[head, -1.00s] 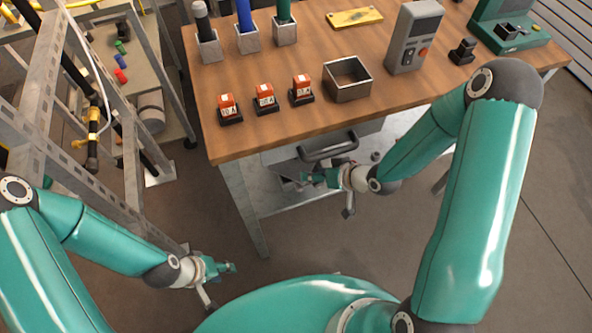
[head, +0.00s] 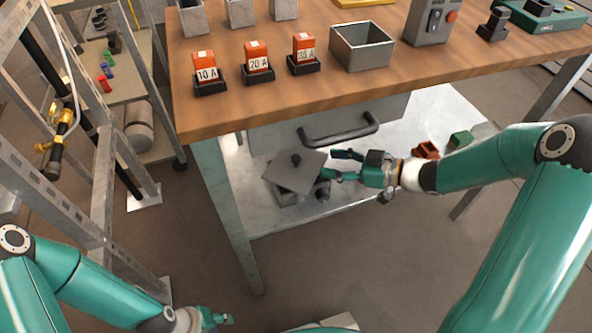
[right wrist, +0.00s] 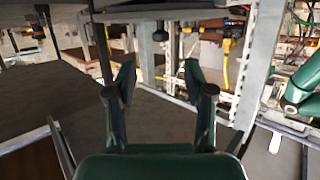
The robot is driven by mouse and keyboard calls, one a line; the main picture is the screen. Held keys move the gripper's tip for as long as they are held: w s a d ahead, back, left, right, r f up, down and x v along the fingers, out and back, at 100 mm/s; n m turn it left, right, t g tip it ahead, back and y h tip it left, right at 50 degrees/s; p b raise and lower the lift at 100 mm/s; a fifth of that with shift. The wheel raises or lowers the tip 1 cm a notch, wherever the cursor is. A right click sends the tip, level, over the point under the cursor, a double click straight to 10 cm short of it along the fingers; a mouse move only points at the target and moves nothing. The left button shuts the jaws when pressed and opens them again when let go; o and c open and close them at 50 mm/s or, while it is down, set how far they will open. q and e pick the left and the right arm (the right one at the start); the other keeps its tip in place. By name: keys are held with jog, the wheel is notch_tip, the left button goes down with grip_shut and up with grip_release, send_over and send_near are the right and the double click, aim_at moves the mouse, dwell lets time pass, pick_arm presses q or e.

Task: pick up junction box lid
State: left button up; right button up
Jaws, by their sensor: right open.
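The junction box lid (head: 291,176) is a grey square plate with a black knob on top. It lies tilted and askew over a grey junction box (head: 292,197) on the white lower shelf, under the workbench. My right gripper (head: 338,164) is open just right of the lid, its fingers pointing left toward it. The lower finger is close to the lid's right edge; I cannot tell if it touches. In the right wrist view the open fingers (right wrist: 158,78) have nothing between them. My left gripper (head: 222,319) is low at the bottom left, away from the lid; its jaws are too small to judge.
The workbench top (head: 225,110) and a drawer handle (head: 338,131) are above the shelf. A bench leg (head: 228,215) stands left of the box. A red-brown part (head: 427,150) and a green block (head: 460,140) lie right on the shelf. A metal rack (head: 100,190) stands left.

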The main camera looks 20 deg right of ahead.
aim_at(300, 160)
jog(key=b+x, duration=0.1)
jog(key=x, duration=0.4)
jog(key=b+x, duration=0.2)
jog(key=x, duration=0.2)
jog(key=shift+w+a+f, duration=0.15)
jog(key=shift+a, duration=0.15)
jog(key=shift+w+a+b, duration=0.3)
grip_shut()
